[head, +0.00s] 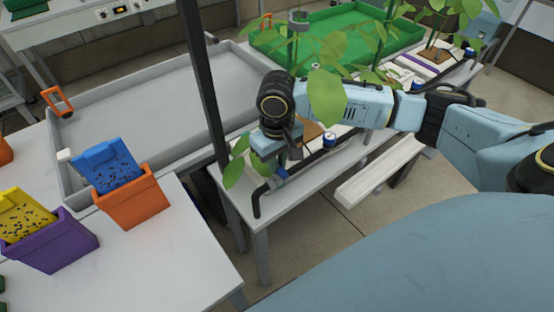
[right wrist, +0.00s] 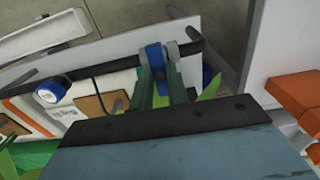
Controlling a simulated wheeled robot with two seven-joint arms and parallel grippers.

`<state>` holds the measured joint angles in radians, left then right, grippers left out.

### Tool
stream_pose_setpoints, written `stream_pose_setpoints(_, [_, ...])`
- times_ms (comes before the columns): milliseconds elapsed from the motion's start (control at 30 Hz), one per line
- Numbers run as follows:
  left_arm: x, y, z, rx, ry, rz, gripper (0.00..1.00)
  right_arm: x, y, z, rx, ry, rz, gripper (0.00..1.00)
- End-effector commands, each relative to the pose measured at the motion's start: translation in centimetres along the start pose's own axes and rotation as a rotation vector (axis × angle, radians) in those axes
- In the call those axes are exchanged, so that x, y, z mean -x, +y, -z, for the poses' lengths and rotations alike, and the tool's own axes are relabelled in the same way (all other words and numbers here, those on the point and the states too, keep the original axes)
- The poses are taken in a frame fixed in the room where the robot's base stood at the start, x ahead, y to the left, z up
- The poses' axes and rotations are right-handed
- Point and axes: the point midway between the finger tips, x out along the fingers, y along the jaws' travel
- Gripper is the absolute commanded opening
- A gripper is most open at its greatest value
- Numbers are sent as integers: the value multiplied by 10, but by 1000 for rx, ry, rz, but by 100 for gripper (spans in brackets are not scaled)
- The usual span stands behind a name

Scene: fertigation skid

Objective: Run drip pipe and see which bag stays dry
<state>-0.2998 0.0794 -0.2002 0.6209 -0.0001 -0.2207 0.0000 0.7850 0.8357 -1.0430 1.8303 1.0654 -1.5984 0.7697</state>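My right gripper (head: 277,165) reaches down to the near end of a black drip pipe (head: 256,200). In the right wrist view its green fingers (right wrist: 162,85) stand apart on either side of a blue valve (right wrist: 152,55) on the pipe; whether they grip it is unclear. A second blue valve with a white label (right wrist: 50,92) is farther along; it also shows in the head view (head: 329,141). White grow bags with brown squares (right wrist: 90,106) lie beside the pipe, partly hidden by leaves and my arm. My left gripper is out of view.
Leafy plants (head: 327,97) rise around my right arm. A dark post (head: 205,85) stands left of it. A white channel (head: 380,172) lies right of the bench.

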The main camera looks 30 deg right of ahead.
Motion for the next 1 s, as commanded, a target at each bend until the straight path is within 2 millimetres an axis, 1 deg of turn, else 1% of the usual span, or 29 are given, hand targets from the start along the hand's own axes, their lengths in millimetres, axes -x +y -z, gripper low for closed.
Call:
stream_pose_setpoints(167, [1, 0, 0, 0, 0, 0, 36, 0, 0, 0, 2, 0, -1, 0])
stream_pose_setpoints(367, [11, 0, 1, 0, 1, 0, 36, 2, 0, -1, 38, -3, 0, 0])
stream_pose_setpoints(567, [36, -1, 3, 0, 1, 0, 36, 5, 0, -1, 145, -5, 0, 0])
stream_pose_setpoints(800, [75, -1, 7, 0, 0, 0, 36, 6, 0, -1, 353, -6, 1, 0])
stream_pose_setpoints(1000, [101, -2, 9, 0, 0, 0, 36, 6, 0, -1, 543, -4, 1, 0])
